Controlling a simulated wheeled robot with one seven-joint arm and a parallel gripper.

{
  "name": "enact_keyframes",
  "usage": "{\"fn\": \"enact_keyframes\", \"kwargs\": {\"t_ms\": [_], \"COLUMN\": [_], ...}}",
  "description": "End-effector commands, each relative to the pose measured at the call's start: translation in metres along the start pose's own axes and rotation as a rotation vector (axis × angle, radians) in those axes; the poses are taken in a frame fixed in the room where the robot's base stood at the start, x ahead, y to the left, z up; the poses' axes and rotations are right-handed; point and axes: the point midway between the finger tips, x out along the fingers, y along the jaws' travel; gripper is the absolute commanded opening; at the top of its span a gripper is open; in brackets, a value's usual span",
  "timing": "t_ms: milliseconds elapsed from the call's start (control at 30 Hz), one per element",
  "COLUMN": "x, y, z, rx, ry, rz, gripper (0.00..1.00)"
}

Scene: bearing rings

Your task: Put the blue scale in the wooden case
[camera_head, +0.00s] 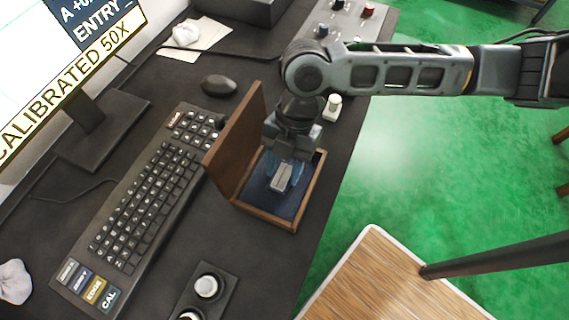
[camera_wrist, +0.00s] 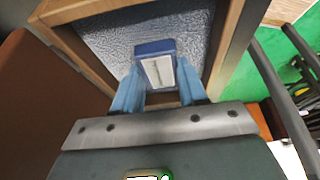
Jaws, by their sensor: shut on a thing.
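The wooden case (camera_head: 296,220) stands open on the dark desk, its lid (camera_head: 238,140) tilted up on the left side. Its inside is lined with dark blue padding, and its rim shows in the wrist view (camera_wrist: 226,52). My gripper (camera_head: 287,170) points down into the case. Its light blue fingers (camera_wrist: 160,90) are shut on the blue scale (camera_wrist: 155,47), a small block with a pale face. The scale also shows in the head view (camera_head: 281,178), inside the case outline. I cannot tell whether it touches the lining.
A keyboard (camera_head: 150,195) lies left of the case, with a mouse (camera_head: 218,85) behind it. A knob box (camera_head: 207,287) sits in front, and a small white-topped piece (camera_head: 332,107) stands behind the case. The desk edge drops to a green floor (camera_head: 400,165) on the right.

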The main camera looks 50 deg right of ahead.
Motion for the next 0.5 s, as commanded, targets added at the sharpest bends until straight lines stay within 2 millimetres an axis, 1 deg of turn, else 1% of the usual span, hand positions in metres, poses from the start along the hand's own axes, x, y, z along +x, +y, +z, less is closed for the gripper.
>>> {"fn": "enact_keyframes", "kwargs": {"t_ms": [100, 133, 400, 500], "x": [0.0038, 0.0036, 0.0026, 0.0026], "y": [0.0, 0.0, 0.0, 0.0], "z": [0.0016, 0.0015, 0.001, 0.001], "rx": [0.0, 0.0, 0.0, 0.0], "ry": [0.0, 0.0, 0.0, 0.0], "rz": [0.0, 0.0, 0.0, 0.0], "gripper": [0.05, 0.43, 0.67, 0.67]}}
